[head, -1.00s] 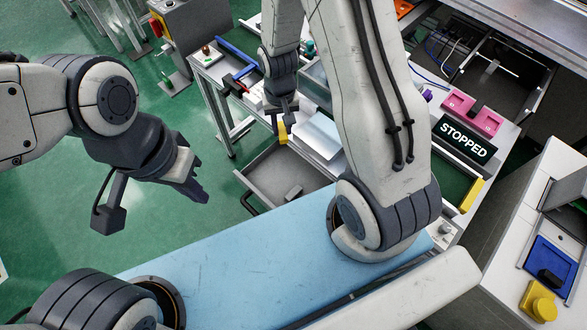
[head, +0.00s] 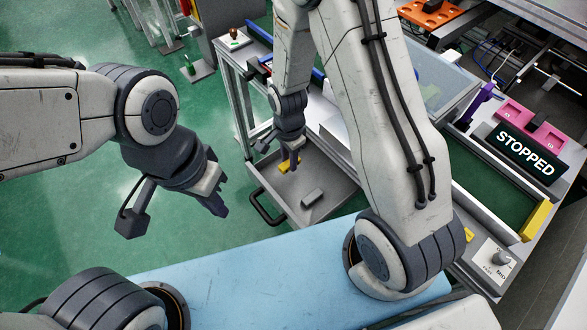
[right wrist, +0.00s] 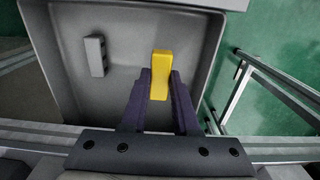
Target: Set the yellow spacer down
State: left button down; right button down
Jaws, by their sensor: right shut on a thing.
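My right gripper (head: 291,160) is shut on the yellow spacer (head: 284,167) over the open grey drawer (head: 331,184). In the right wrist view, the yellow spacer (right wrist: 160,76) stands out between the two dark fingers (right wrist: 160,92), above the drawer floor (right wrist: 122,80). I cannot tell whether it touches the floor. A grey block (head: 312,197) lies in the drawer, apart from the spacer; it also shows in the right wrist view (right wrist: 95,56). My left gripper (head: 216,201) hangs empty over the green floor at left, its fingers seen edge-on.
The drawer handle (head: 266,209) sticks out at the front. A black "STOPPED" sign (head: 525,148), pink fixtures (head: 530,125) and a yellow bar (head: 536,220) are on the bench at right. The drawer floor around the spacer is bare.

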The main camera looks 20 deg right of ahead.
aim_at(290, 175)
jog(key=shift+f, duration=2.2)
jog(key=shift+f, duration=0.1)
jog(key=c, duration=0.7)
grip_release()
jog(key=shift+o, duration=0.2)
